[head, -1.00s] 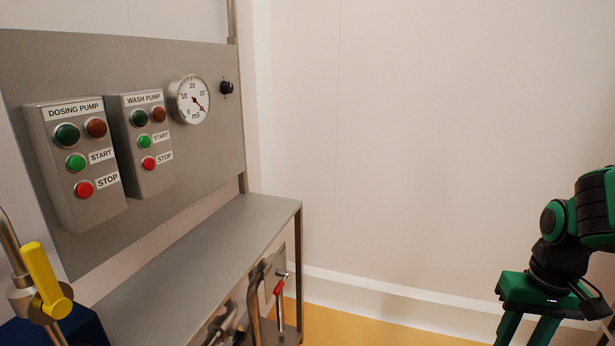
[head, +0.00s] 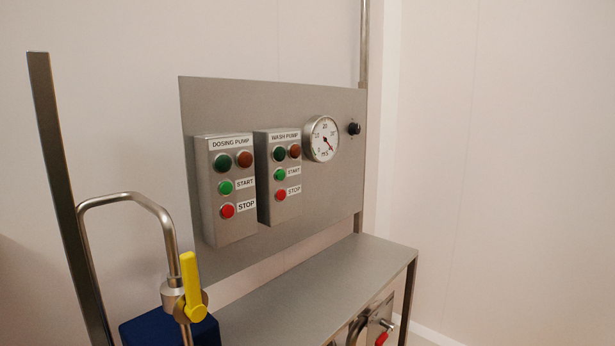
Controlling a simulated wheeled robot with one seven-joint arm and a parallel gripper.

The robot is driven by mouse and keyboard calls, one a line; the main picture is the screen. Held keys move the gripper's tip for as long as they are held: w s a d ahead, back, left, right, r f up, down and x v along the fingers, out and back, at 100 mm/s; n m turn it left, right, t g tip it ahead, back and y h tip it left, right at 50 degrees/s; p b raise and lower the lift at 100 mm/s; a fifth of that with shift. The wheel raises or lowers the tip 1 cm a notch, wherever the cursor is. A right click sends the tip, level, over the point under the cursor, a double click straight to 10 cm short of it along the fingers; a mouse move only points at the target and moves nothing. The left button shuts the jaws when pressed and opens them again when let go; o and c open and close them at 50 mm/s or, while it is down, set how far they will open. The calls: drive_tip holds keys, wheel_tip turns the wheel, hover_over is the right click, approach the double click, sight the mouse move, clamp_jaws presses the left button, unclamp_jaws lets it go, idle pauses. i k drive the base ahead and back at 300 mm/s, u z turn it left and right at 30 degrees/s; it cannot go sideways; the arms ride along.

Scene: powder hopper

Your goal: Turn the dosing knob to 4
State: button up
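A small black knob (head: 354,129) sits on the upper right of the grey upright panel (head: 230,107), just right of the round gauge. It is probably the dosing knob, but its markings are too small to read. The round white gauge (head: 321,138) has a red needle pointing to the lower right. My gripper is not in view, and no part of my arm shows now.
The DOSING PUMP box (head: 230,190) and WASH PUMP box (head: 279,180) stand out from the panel. Below is a bare steel shelf (head: 310,285). A bent pipe with a yellow-handled valve (head: 192,285) rises in front at left, beside a dark blue block (head: 140,332).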

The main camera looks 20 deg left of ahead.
sight(354, 129)
drive_tip(key=k, duration=0.55)
drive_tip(key=z, duration=0.3)
drive_tip(key=i, duration=1.05)
drive_tip(key=u, duration=0.35)
drive_tip(key=i, duration=1.1)
drive_tip(key=u, duration=0.6)
